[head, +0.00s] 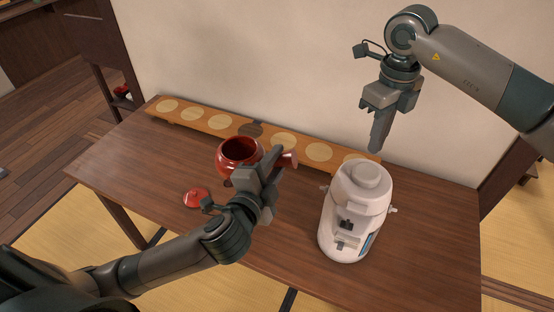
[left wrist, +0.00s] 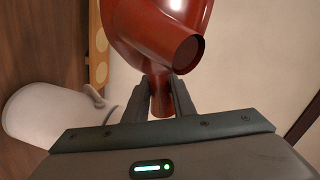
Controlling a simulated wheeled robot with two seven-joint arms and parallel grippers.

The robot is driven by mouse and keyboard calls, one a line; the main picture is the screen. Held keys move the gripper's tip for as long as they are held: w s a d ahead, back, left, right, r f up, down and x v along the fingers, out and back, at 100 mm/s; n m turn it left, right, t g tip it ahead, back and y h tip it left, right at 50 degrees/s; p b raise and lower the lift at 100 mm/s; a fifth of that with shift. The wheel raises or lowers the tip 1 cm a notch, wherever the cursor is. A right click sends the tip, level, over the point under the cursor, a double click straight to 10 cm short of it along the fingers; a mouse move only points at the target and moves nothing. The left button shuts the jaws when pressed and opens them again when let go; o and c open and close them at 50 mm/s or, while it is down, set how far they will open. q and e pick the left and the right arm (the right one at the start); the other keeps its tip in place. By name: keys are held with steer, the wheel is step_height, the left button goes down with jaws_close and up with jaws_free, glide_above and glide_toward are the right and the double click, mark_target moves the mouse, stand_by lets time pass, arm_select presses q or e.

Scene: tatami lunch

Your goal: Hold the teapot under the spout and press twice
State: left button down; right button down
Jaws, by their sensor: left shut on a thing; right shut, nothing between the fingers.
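The red teapot (head: 238,152) is lidless and roughly upright over the table's middle, left of the white dispenser (head: 352,222). My left gripper (head: 268,172) is shut on a narrow red part of the teapot. In the left wrist view the fingers (left wrist: 161,98) close on it below a wider, open-ended red tube (left wrist: 172,58). I cannot tell whether the pot touches the table. The dispenser's round top (head: 371,174) is clear; its front faces me, and it also shows in the left wrist view (left wrist: 48,116). My right gripper (head: 379,148) is shut and empty, pointing down above and behind the dispenser's top.
The red lid (head: 196,198) lies on the wooden table (head: 125,166), left of my left gripper. A long wooden board (head: 190,118) with pale round discs runs along the table's back, close to the wall. Bare tabletop lies between the left gripper and the dispenser.

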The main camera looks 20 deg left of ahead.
steer(key=shift+f, duration=0.1)
steer(key=shift+f, duration=1.15)
arm_select(q)
steer(key=shift+f+b, duration=0.7)
steer(key=shift+b, duration=0.05)
arm_select(e)
step_height(320, 180, down, 3)
steer(key=shift+r, duration=0.2)
arm_select(q)
steer(key=shift+f+b, duration=0.35)
steer(key=shift+b, duration=0.05)
arm_select(e)
steer(key=shift+f, duration=0.25)
